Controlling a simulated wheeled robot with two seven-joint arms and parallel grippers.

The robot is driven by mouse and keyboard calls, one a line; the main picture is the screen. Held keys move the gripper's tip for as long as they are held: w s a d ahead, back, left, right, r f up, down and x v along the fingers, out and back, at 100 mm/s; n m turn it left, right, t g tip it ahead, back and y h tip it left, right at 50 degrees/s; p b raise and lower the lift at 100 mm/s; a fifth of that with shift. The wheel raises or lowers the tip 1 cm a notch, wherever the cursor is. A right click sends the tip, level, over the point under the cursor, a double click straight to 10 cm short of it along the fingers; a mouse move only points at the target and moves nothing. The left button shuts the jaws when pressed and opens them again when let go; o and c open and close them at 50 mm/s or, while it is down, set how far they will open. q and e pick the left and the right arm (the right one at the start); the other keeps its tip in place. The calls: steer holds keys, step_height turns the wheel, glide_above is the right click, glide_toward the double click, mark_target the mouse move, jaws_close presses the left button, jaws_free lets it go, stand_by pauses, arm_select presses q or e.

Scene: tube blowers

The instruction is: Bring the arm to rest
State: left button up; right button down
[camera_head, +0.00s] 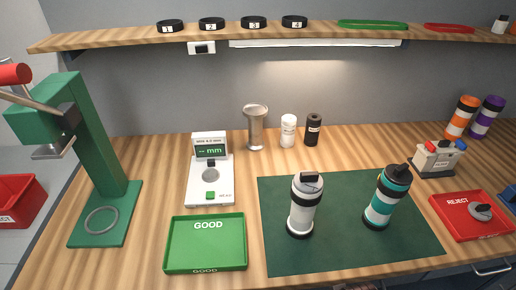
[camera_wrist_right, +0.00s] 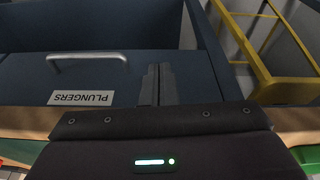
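My right gripper (camera_wrist_right: 158,85) shows in the right wrist view. Its two dark fingers lie side by side with nothing seen between them, in front of a dark blue drawer front (camera_wrist_right: 110,75) labelled PLUNGERS, with a pale handle. Whether the fingers touch the drawer I cannot tell. Neither gripper shows in the head view, and my left gripper is in no view. On the bench, a white and black tube (camera_head: 302,207) and a teal, white and black tube (camera_head: 385,197) stand on the dark green mat (camera_head: 350,252).
A green GOOD tray (camera_head: 206,257) is empty. A red REJECT tray (camera_head: 462,228) holds a round grey part (camera_head: 481,212). A green press (camera_head: 103,150) and a white mm gauge (camera_head: 210,180) stand at the left. A yellow frame (camera_wrist_right: 265,50) is beside the drawer.

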steer(key=s+d+f+g+b, duration=0.1)
steer(key=s+f, duration=0.3)
steer(key=f, duration=0.9)
steer(key=s+f, duration=0.4)
steer(key=f, duration=0.8)
steer(key=s+d+f+g+b, duration=0.1)
steer(key=s+d+f, duration=0.2)
steer(key=s+f, duration=0.9)
steer(key=s, duration=0.3)
steer(key=shift+s+f, duration=0.25)
steer(key=shift+f, duration=0.15)
